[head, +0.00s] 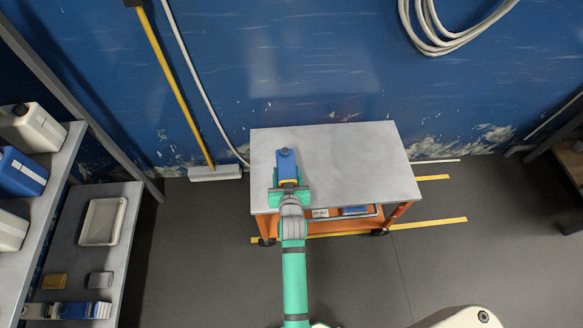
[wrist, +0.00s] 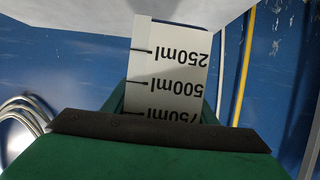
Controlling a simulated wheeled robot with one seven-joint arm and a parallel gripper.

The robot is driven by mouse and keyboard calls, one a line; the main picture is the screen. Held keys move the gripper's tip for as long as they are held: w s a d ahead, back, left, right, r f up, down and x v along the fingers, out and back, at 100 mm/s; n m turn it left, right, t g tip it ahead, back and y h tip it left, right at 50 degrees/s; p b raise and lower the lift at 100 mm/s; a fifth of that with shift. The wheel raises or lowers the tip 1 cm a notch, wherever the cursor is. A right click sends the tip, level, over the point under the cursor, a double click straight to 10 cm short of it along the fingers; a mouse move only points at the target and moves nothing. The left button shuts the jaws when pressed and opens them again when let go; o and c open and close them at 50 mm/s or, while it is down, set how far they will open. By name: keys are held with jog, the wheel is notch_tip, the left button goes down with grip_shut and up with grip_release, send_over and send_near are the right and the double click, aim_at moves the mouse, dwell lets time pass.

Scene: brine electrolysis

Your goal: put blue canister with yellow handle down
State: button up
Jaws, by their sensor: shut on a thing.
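The blue canister (head: 287,163) is in the head view, over the left part of the grey cart top (head: 345,165). Its yellow handle cannot be made out. My gripper (head: 289,186) is shut on the canister from the near side. In the wrist view, a white scale on the canister (wrist: 170,65) shows upside-down marks of 250ml, 500ml and 750ml, with dark gripper parts across its lower end. The pale cart top (wrist: 85,12) lies along the top of that view. Whether the canister touches the cart top cannot be told.
The right part of the cart top is clear. A lower orange shelf (head: 320,226) holds small items. At left, a shelf unit carries white and blue canisters (head: 22,172) and a pale tray (head: 103,221). A yellow-handled broom (head: 178,85) leans on the blue wall.

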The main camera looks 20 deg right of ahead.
jog(key=w+f, duration=0.2)
jog(key=w+d+f, duration=0.1)
jog(key=w+f, duration=0.1)
jog(key=w, duration=0.1)
jog(key=w+d+f, duration=0.1)
jog(key=w+f, duration=0.1)
jog(key=f, duration=0.1)
jog(key=shift+w, duration=0.25)
jog(key=shift+f, duration=1.6)
jog(key=shift+f, duration=0.15)
jog(key=o, duration=1.2)
